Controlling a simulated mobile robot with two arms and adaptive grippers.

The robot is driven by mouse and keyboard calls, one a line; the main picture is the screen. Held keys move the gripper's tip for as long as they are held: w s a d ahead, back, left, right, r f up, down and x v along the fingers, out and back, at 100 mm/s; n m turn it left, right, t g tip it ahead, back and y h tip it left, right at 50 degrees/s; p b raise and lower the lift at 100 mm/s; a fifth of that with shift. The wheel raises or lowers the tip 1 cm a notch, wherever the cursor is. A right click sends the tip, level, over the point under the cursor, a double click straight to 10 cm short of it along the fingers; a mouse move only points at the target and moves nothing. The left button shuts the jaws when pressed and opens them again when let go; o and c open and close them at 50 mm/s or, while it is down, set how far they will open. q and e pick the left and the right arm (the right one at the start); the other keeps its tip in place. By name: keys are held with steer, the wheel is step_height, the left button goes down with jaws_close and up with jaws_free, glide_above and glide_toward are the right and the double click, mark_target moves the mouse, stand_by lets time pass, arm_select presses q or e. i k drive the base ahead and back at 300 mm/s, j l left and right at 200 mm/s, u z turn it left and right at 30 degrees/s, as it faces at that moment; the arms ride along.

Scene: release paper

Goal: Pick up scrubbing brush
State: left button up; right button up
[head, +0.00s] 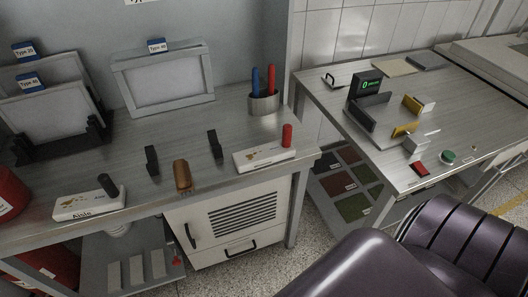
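A brown block-shaped thing with a rounded top (182,174), which looks like the scrubbing brush, rests near the front edge of the left metal workbench (225,118). It sits between two small black upright holders (152,160) and appears apart from them. Its bristles cannot be made out. Neither of my grippers is in view, and nothing is seen touching the brown thing.
Two white boxes, one left (90,203) and one right (264,155), flank the brown thing. Framed screens (165,80) and a pen cup (264,104) stand behind. Bench surface behind the brown thing is mostly clear.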

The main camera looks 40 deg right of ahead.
mark_target(184, 184)
steer(key=i+l+z, duration=0.2)
steer(key=l, duration=0.2)
steer(key=l+z, duration=0.15)
steer(key=l, duration=0.3)
steer(key=i+l+z, duration=0.2)
steer(key=l, duration=0.15)
steer(key=k, duration=0.05)
